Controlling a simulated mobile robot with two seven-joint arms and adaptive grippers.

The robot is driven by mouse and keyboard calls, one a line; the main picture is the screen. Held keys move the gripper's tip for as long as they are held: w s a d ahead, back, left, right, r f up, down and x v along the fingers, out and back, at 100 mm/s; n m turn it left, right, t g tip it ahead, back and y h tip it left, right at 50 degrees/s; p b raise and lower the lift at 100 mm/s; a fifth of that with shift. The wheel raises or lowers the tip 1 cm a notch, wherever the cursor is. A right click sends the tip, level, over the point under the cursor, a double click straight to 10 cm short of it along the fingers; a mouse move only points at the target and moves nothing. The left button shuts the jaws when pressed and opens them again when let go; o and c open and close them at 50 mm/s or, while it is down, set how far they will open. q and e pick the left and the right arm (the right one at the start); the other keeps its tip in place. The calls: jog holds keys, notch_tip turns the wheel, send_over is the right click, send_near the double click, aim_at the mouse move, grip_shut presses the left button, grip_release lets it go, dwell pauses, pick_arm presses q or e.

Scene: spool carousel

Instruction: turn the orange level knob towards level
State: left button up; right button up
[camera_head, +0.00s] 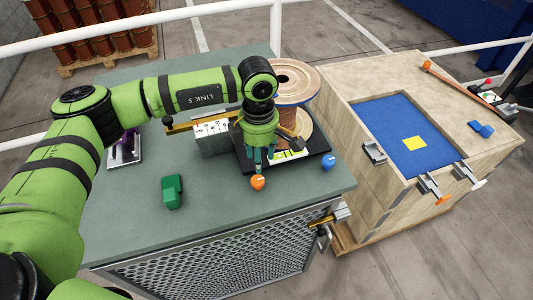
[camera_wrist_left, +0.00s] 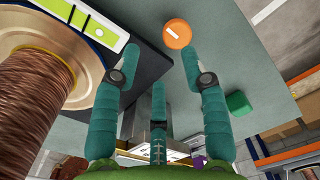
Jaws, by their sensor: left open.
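The orange knob (camera_head: 258,182) sits at the front edge of the black base plate (camera_head: 317,164) on the grey-green bench. It has a white mark on its face, and in the wrist view the knob (camera_wrist_left: 176,34) shows just beyond the fingertips. My left gripper (camera_head: 258,163) is open above the base plate, with its teal fingers pointing down near the knob. In the wrist view the left gripper (camera_wrist_left: 159,55) has its fingers spread with nothing between them. A level with a green vial (camera_wrist_left: 93,20) lies on the plate. My right gripper is out of view.
A copper-wire spool (camera_head: 295,80) stands just behind the gripper. A green block (camera_head: 172,191) lies to the left. A wooden crate (camera_head: 345,120) stands to the right. The bench front is clear.

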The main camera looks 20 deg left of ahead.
aim_at(258, 180)
pick_arm(q)
jog(key=shift+s+f+p, duration=0.1)
jog(key=shift+s+p, duration=0.2)
jog(key=shift+s, duration=0.1)
jog(key=shift+s+f+p, duration=0.25)
jog(key=shift+s+p, duration=0.1)
jog(key=shift+s, duration=0.35)
jog(key=f+p, duration=0.1)
jog(key=f, duration=0.2)
jog(key=shift+s+f+p, duration=0.25)
jog(key=shift+s+p, duration=0.15)
jog(key=shift+w+f, duration=0.4)
jog(key=shift+f, duration=0.4)
jog(key=shift+s, duration=0.1)
jog(key=c, duration=0.7)
jog(key=shift+c, duration=0.8)
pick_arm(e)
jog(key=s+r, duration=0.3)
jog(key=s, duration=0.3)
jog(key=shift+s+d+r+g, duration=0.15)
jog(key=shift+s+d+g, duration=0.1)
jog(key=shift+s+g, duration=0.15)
